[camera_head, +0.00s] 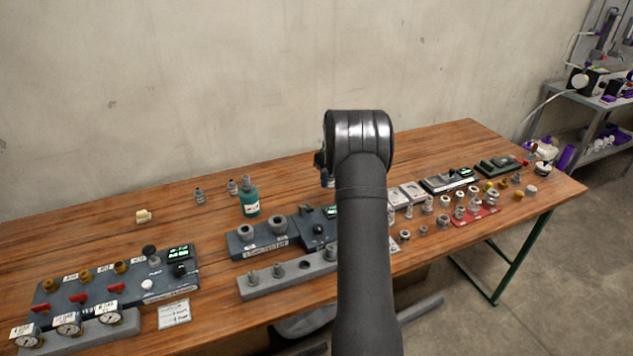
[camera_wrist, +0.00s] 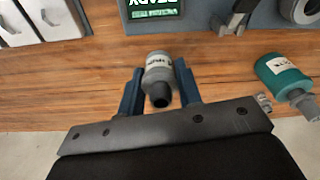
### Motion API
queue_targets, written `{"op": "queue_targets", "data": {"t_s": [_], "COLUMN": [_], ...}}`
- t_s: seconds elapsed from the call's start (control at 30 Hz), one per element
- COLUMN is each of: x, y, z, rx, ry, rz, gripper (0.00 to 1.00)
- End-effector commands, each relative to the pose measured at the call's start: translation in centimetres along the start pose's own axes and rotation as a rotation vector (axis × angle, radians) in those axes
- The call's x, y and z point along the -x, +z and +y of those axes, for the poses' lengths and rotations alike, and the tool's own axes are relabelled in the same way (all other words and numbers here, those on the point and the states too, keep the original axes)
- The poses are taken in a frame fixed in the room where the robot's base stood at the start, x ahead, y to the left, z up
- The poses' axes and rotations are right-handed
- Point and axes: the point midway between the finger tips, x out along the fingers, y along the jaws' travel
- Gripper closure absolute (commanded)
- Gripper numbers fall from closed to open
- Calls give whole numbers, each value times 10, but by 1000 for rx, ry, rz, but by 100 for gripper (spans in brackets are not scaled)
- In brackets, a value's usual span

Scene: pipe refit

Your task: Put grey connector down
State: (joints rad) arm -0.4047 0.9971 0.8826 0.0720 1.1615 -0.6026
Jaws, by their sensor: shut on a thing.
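The grey connector (camera_wrist: 159,66), a short cylinder with a pale label and a dark lower end, sits between the blue fingers of my gripper (camera_wrist: 160,85) in the wrist view. The gripper is shut on it, over the wooden table (camera_wrist: 90,85). I cannot tell whether the connector touches the table. In the head view my own arm hides the connector and most of the gripper; only a small blue part shows at the arm's left edge.
A teal bottle (camera_head: 250,198) stands left of my arm; it also shows in the wrist view (camera_wrist: 284,76). Two small metal fittings (camera_head: 199,195) stand near it. A dark block with a lit display (camera_head: 330,212) is close in front.

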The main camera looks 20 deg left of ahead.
Motion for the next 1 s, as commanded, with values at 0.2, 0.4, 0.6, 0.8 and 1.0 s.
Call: {"op": "queue_targets", "data": {"t_s": [0.2,0.4,0.6,0.8,1.0], "x": [8,6,-2,-8,-12], "y": [11,47,135,230,296], "z": [7,27,59,71,66], "rx": [-4,-119,-398,-686,-888], "ry": [0,14,48,84,108], "rz": [-1,-5,-9,-8,-2], "gripper": [91,91,91,91,91]}}
